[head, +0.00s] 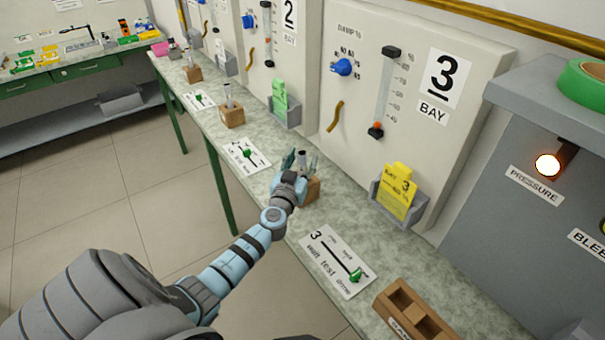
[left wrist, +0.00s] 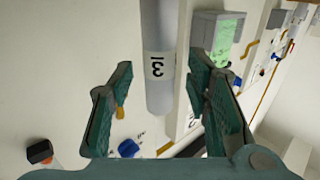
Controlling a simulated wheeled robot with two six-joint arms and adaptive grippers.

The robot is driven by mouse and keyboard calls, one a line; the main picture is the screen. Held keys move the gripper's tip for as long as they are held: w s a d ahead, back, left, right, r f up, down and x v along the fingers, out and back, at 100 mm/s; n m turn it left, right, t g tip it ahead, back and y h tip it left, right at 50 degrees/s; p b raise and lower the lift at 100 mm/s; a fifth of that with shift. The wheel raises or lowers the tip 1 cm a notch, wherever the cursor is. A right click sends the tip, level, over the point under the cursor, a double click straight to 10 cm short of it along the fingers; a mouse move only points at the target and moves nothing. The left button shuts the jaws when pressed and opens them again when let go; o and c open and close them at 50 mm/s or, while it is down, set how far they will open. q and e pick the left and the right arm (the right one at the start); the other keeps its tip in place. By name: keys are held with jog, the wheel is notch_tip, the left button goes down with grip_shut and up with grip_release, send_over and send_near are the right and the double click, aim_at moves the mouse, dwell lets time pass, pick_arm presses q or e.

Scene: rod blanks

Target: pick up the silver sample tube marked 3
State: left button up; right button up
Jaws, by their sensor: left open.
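The silver sample tube marked 3 (left wrist: 159,40) stands between the two fingers of my left gripper (left wrist: 160,72) in the left wrist view, with a visible gap on each side. Its label appears upside down there. In the head view the tube's top (head: 301,155) shows between the fingers of my left gripper (head: 298,165), above a wooden block (head: 313,190) beside bay 3. The gripper is open and empty. The tube's lower part is hidden by the gripper in the head view. My right gripper is not in view.
The bay 3 panel (head: 372,100) stands behind the bench (head: 340,215), with a yellow card (head: 397,190) in a grey holder. A white card (head: 330,250) with a green-ended marker and a wooden tray (head: 385,305) lie nearer. Other tubes in blocks (head: 233,117) stand farther along.

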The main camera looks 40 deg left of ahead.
pick_arm(q)
jog(key=shift+w+f, duration=0.1)
jog(key=shift+w, duration=0.1)
jog(key=c, duration=1)
jog(key=shift+c, duration=0.2)
